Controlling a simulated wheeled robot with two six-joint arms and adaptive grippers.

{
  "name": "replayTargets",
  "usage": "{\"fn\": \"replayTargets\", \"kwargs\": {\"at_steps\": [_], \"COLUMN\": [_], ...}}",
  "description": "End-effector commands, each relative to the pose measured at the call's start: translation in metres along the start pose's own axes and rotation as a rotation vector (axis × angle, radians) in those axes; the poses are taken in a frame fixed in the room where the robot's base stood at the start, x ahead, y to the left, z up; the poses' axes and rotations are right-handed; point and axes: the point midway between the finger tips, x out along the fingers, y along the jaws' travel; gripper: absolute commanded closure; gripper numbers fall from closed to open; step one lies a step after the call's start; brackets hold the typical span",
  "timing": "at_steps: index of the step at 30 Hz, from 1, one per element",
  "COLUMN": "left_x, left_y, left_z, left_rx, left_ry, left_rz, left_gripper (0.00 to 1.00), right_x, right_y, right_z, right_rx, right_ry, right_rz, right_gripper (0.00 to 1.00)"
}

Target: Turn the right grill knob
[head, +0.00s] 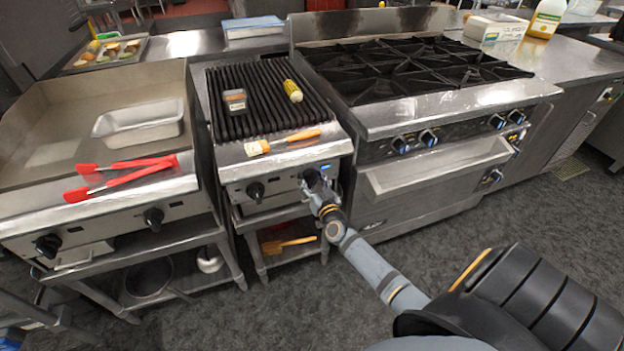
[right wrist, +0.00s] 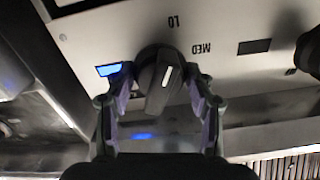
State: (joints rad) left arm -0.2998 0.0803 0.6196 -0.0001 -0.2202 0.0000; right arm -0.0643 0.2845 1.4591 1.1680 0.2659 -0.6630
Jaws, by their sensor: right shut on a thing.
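The right grill knob (head: 311,177) is on the front panel of the small grill (head: 282,172) in the middle of the head view, mostly covered by my gripper there. In the right wrist view the black knob (right wrist: 158,84) sits between my fingers, its white line slightly tilted below the LO mark. My right gripper (head: 315,186) is shut on this knob, with one finger on each side; its fingers also show in the right wrist view (right wrist: 160,92). The left grill knob (head: 255,191) is free. My left gripper is out of view.
Corn (head: 292,90), a small package (head: 235,101) and a brush (head: 283,142) lie on the grill. A griddle with red tongs (head: 120,172) and a metal pan (head: 138,123) stands left. A range (head: 430,105) with an oven handle stands close right. The floor in front is open.

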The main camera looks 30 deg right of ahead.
Motion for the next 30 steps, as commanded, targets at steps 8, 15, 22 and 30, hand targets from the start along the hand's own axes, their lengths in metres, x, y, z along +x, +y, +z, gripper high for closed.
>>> {"fn": "replayTargets", "kwargs": {"at_steps": [8, 15, 22, 30], "left_x": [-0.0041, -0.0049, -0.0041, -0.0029], "left_y": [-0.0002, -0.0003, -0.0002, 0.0], "left_z": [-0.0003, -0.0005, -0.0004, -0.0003], "left_rx": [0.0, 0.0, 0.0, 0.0], "left_ry": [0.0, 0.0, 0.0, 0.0], "left_rz": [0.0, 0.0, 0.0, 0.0], "left_gripper": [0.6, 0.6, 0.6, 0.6], "right_x": [-0.0002, -0.0002, -0.0003, -0.0004], "right_y": [0.0006, 0.0013, 0.002, 0.0025], "right_z": [0.0004, 0.001, 0.0017, 0.0023], "right_rx": [0.233, 0.461, 0.659, 0.83], "right_ry": [-0.002, -0.002, -0.002, -0.002], "right_rz": [0.0, 0.0, 0.0, 0.001], "right_gripper": [0.77, 0.77, 0.77, 0.77]}}
